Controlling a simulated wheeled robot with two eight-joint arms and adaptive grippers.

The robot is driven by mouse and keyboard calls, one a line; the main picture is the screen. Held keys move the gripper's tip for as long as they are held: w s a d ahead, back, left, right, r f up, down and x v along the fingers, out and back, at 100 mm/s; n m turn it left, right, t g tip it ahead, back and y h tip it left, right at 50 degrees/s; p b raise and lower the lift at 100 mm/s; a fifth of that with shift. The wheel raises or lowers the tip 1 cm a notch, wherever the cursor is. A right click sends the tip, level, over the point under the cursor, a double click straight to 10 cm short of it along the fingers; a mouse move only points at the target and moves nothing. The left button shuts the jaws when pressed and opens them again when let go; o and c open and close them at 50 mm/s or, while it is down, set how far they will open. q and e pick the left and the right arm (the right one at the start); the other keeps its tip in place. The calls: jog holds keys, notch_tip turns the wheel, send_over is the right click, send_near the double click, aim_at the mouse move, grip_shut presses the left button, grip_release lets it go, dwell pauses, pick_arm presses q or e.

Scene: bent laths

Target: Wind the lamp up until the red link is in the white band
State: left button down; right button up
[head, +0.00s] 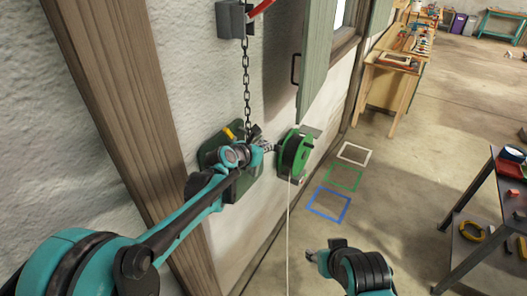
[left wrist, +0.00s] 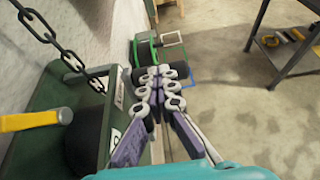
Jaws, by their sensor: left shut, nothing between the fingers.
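A dark green winch plate (head: 244,184) is fixed to the wall, partly hidden by my left arm. A yellow handle (head: 229,133) sticks out at its top left; the handle also shows in the left wrist view (left wrist: 30,121). A dark chain (head: 246,75) rises from the winch to a grey wall block (head: 233,20). I make out no red link or white band on it. My left gripper (head: 268,146) is shut and empty in front of the winch, right of the chain and apart from the handle; its fingers fill the left wrist view's middle (left wrist: 161,82). My right gripper (head: 325,254) is low, its fingers unclear.
A green reel (head: 295,153) with a pale cord hanging down is on the wall right of the winch. A red curved piece (head: 260,8) is cut off at the top. White, green and blue floor frames (head: 329,204) lie beyond. A dark shelf (head: 483,215) stands at right.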

pick_arm(q)
jog(key=shift+w+d, duration=0.3)
jog(key=shift+w, duration=0.05)
dwell(0.3)
